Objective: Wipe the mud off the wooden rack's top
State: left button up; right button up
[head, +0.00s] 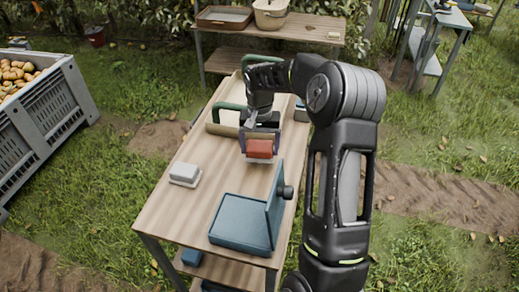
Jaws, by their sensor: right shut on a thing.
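My right gripper (261,133) reaches in from the right and points down over the wooden table (190,205). It is shut on a small red block (259,149), which may be a sponge or cloth. I cannot tell whether the block touches the surface below. A two-level wooden rack (300,27) stands at the back; a small pale item (334,35) lies on its top at the right. No mud can be made out on either wooden top at this size. My left gripper is out of view.
An open blue box (240,222) and a small grey-white box (185,174) stand on the near table. Green-handled items (228,112) lie behind my gripper, partly hidden by my arm. A tray (224,17) and basket (271,14) occupy the rack. A fruit-filled grey crate (50,115) stands left.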

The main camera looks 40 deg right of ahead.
notch_tip(320, 180, up, 2)
jog(key=shift+w+d+r+p, duration=0.15)
jog(key=shift+r+p, duration=0.1)
jog(key=shift+p, duration=0.45)
jog(key=shift+r+p, duration=0.7)
jog(key=shift+r, duration=0.45)
